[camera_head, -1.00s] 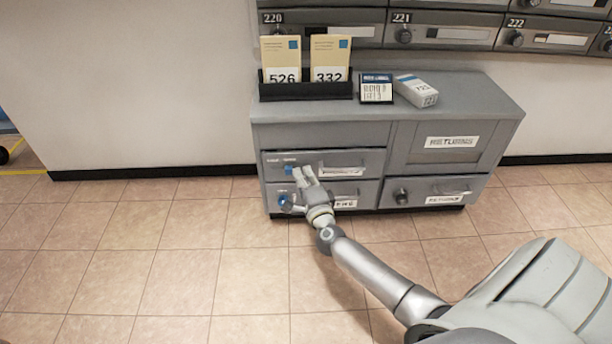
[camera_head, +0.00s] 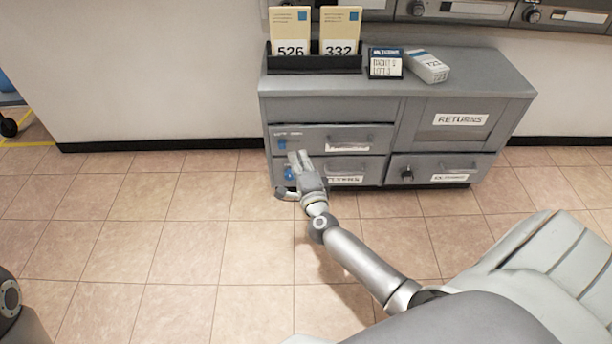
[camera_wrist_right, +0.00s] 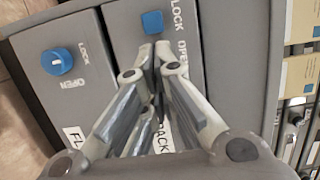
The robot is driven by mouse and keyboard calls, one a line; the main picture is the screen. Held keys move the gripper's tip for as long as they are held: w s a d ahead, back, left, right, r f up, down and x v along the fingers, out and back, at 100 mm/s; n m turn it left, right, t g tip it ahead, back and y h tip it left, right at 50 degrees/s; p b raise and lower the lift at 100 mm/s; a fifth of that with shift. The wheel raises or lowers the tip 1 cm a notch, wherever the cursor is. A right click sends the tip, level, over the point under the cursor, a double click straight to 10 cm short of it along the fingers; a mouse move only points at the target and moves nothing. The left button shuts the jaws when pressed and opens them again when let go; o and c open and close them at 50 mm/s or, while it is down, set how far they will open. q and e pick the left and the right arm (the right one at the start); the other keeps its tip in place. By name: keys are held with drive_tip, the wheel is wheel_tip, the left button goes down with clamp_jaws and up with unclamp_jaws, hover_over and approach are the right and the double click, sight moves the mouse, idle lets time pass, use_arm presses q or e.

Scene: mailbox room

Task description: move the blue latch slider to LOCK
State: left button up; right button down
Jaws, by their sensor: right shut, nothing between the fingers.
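The blue latch slider (camera_head: 282,143) is a small blue block on the upper left drawer (camera_head: 318,140) of the grey cabinet. In the right wrist view the slider (camera_wrist_right: 153,23) stands beside the LOCK label (camera_wrist_right: 177,15), away from the OPEN label (camera_wrist_right: 183,60). My right gripper (camera_head: 299,158) is shut and empty, in front of the drawer, just to the lower right of the slider. Its fingertips (camera_wrist_right: 156,52) point at the slider's OPEN side with a small visible gap. My left gripper is out of view.
A round blue knob (camera_wrist_right: 57,61), with its own LOCK and OPEN labels, is on the lower left drawer. Drawer handles (camera_head: 349,141) stick out to the right. The cabinet top (camera_head: 470,75) holds a card rack (camera_head: 315,65) and small boxes.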

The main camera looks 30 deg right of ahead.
drive_tip(key=v, duration=0.8)
drive_tip(key=shift+r, duration=0.1)
